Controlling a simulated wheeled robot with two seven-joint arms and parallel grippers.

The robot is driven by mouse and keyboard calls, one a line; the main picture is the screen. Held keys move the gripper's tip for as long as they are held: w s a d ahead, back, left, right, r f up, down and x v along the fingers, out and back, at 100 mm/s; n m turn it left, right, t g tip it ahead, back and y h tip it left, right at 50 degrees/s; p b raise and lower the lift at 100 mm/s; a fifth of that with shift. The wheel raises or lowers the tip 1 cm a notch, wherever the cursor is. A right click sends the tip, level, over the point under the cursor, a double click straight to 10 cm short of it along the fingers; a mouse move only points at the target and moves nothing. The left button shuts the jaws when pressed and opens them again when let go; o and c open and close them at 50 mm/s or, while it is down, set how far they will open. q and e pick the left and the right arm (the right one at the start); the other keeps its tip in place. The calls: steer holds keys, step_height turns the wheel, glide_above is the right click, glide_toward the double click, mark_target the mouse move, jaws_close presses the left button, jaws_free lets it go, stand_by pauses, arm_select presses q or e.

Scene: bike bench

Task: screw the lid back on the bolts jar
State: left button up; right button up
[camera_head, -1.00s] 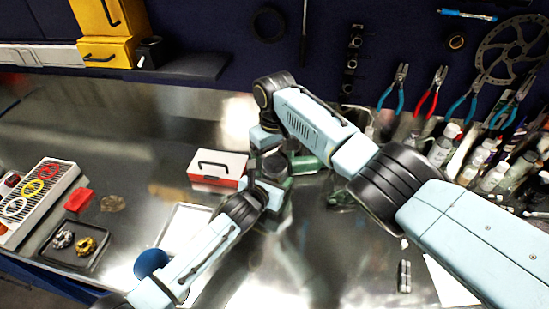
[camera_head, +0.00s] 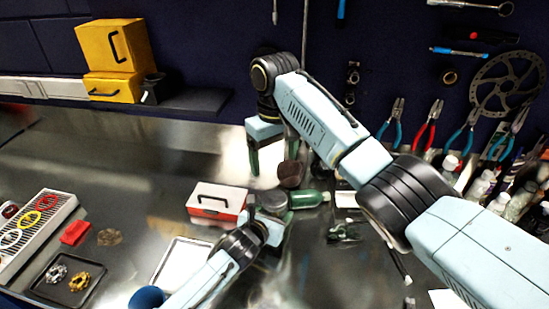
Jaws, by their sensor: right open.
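A jar with a round grey top (camera_head: 270,201) stands on the metal bench at the middle, partly hidden by my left arm. I take it to be the bolts jar; I cannot tell whether the grey top is its lid. My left gripper (camera_head: 263,218) is at the jar's near side, its fingers mostly hidden, so its grip does not show clearly. My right gripper (camera_head: 273,163) is above and behind the jar, fingers apart and pointing down, with nothing seen between them.
A green bottle (camera_head: 309,199) lies right of the jar. A red-and-white toolbox (camera_head: 216,203) stands to its left, and a white-edged tray (camera_head: 172,258) lies in front. Several bottles (camera_head: 480,188) crowd the right.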

arm_select(q)
steer(key=o, duration=0.5)
steer(key=shift+o, duration=0.2)
steer(key=p+v, duration=0.2)
steer(key=v, duration=1)
steer(key=shift+s+a, duration=0.2)
steer(key=shift+s, duration=0.2)
steer(key=shift+s+a+r, duration=0.1)
steer(key=shift+s, duration=0.15)
